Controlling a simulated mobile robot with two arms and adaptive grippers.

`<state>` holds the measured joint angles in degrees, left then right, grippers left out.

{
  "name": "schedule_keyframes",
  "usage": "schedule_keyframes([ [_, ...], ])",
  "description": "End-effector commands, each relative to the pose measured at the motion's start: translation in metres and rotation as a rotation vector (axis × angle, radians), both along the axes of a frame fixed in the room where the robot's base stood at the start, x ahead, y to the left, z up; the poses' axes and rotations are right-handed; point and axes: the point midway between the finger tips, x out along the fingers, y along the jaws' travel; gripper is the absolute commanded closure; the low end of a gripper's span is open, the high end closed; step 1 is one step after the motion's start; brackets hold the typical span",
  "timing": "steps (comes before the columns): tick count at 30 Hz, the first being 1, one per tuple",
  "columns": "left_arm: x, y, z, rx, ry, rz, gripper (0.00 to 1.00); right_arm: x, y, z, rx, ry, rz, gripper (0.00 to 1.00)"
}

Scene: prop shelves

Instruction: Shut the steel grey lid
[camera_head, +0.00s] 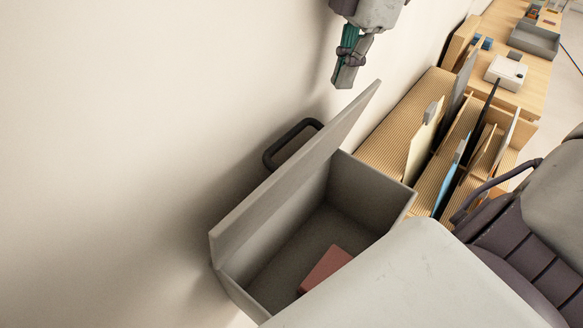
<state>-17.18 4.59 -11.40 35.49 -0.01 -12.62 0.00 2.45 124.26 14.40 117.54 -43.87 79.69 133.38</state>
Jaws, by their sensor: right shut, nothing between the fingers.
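The steel grey lid (290,172) stands raised on its box, tilted up along the wall side, so the box is open. The grey box (368,190) sits below it, with a reddish block (325,267) lying inside on the floor of the box. A dark handle (290,143) shows behind the lid. My right gripper (345,78) hangs from the top of the view, above and beyond the lid's upper right corner. Its fingers are shut and empty, and it looks apart from the lid. My left gripper is not in view.
A wooden rack with upright panels (425,140) stands right of the box. Beyond it are a white box (506,72) and a grey tray (535,38) on a wooden surface. A pale wall fills the left. My own grey body covers the lower right.

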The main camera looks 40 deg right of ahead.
Motion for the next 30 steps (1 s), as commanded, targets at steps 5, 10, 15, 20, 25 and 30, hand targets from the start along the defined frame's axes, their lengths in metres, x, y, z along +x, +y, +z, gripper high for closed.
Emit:
schedule_keyframes([
  [5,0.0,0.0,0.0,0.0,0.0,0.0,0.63,0.0,0.0,0.0,0.0,0.0,0.0,1.0],
  [10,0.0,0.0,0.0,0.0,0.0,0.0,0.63,0.0,0.0,0.0,0.0,0.0,0.0,1.0],
  [15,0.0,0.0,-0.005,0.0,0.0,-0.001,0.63,0.0,0.0,-0.005,0.0,0.0,0.0,1.0],
  [20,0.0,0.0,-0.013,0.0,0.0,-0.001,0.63,0.0,0.0,-0.014,0.0,0.0,0.0,1.0],
  [25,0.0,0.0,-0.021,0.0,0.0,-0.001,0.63,0.0,0.0,-0.022,0.0,0.0,0.0,1.0],
  [30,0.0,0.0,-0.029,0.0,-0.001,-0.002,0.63,0.0,0.0,-0.031,0.0,0.0,0.0,1.0],
])
